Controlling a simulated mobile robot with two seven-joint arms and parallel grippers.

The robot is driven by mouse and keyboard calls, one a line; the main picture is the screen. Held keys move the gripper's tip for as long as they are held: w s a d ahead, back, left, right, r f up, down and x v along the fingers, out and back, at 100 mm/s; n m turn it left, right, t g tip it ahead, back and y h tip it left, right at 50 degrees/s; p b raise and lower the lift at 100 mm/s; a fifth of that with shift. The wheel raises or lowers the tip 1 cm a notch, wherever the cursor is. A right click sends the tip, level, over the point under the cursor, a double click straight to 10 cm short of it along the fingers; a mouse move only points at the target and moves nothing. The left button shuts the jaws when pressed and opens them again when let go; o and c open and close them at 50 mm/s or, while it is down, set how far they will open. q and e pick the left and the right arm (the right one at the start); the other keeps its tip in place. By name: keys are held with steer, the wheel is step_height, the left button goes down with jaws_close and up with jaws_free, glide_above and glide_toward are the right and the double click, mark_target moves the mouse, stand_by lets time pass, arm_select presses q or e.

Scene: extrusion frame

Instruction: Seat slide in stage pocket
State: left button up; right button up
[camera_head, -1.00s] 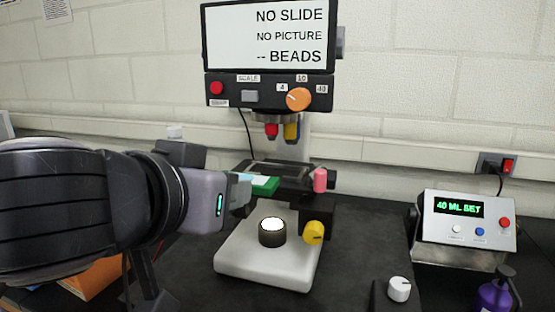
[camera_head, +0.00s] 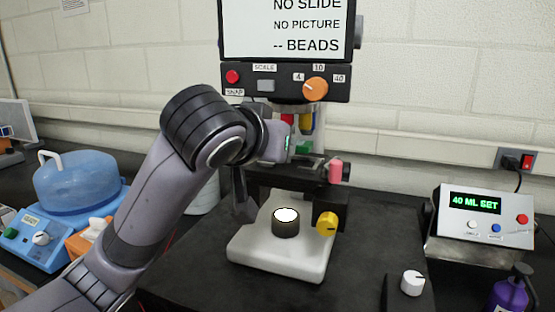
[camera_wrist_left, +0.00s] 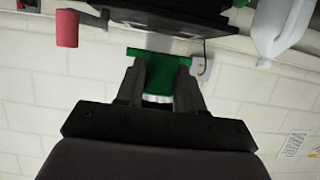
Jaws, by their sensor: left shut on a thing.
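The microscope stage (camera_head: 300,172) is a dark plate under the objectives, with a pink knob (camera_head: 336,171) at its right. Its pocket is hidden from view. My left gripper (camera_wrist_left: 160,82) is shut on the green end of the slide (camera_wrist_left: 157,55) in the left wrist view. The dark stage also shows at the top of that view (camera_wrist_left: 175,14), close beyond the slide; I cannot tell whether they touch. In the head view my left wrist is beside the objectives, above the stage, and hides most of its left part. The screen (camera_head: 290,25) reads "NO SLIDE". My right gripper is not in view.
The white microscope base (camera_head: 280,255) carries a round lamp (camera_head: 286,222) and a yellow knob (camera_head: 326,224). A control box (camera_head: 480,215) reading "40 ML SET" stands right. A blue-lidded device (camera_head: 75,190) and an orange box (camera_head: 88,235) are at left.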

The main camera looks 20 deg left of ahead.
arm_select(q)
steer(key=shift+w+d, duration=0.1)
steer(key=shift+w, duration=0.55)
steer(key=f, duration=0.2)
steer(key=shift+w+f, duration=0.35)
steer(key=shift+f, duration=0.4)
steer(key=shift+f, duration=0.1)
steer(key=o, duration=1.1)
